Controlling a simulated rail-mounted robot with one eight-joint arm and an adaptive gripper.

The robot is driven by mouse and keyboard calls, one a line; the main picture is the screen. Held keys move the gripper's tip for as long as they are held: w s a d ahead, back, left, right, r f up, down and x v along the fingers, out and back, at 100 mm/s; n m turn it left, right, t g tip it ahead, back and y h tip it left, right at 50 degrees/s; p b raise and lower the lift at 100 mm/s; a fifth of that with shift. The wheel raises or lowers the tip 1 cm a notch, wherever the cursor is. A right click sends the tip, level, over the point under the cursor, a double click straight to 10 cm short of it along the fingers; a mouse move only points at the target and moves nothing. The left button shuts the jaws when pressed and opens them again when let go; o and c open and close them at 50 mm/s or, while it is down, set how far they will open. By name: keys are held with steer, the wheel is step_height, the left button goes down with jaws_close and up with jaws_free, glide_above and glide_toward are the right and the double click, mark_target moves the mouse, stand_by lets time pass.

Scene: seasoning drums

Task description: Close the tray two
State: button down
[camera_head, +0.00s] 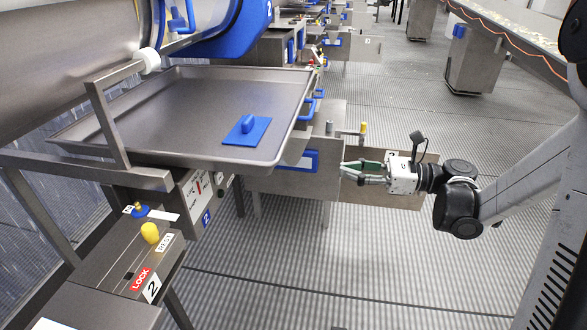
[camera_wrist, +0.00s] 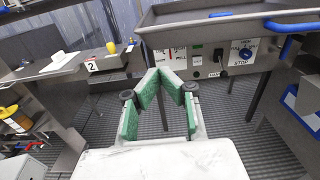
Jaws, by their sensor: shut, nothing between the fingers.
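The large grey metal tray (camera_head: 170,115) sticks out below the drum in the head view, with a blue flat-based tool (camera_head: 247,130) lying on it. Its front wall and rim (camera_wrist: 190,22) show in the wrist view, with a blue handle (camera_wrist: 290,25) at the right. My gripper (camera_head: 346,170), with green finger pads, is shut and empty, right of and below the tray's near right corner. In the wrist view its fingertips (camera_wrist: 170,77) point toward the panel under the tray.
A control panel (camera_wrist: 220,58) with a knob sits under the tray. A yellow knob (camera_head: 150,233) stands on the lower-left box. A grey cabinet with a blue handle (camera_head: 297,160) is beside my gripper. Ribbed floor (camera_head: 330,260) is open in front.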

mark_target(280, 163)
steer(key=b+x, duration=0.2)
steer(key=x, duration=1.1)
steer(key=shift+w+a, duration=0.1)
steer(key=shift+a, duration=0.2)
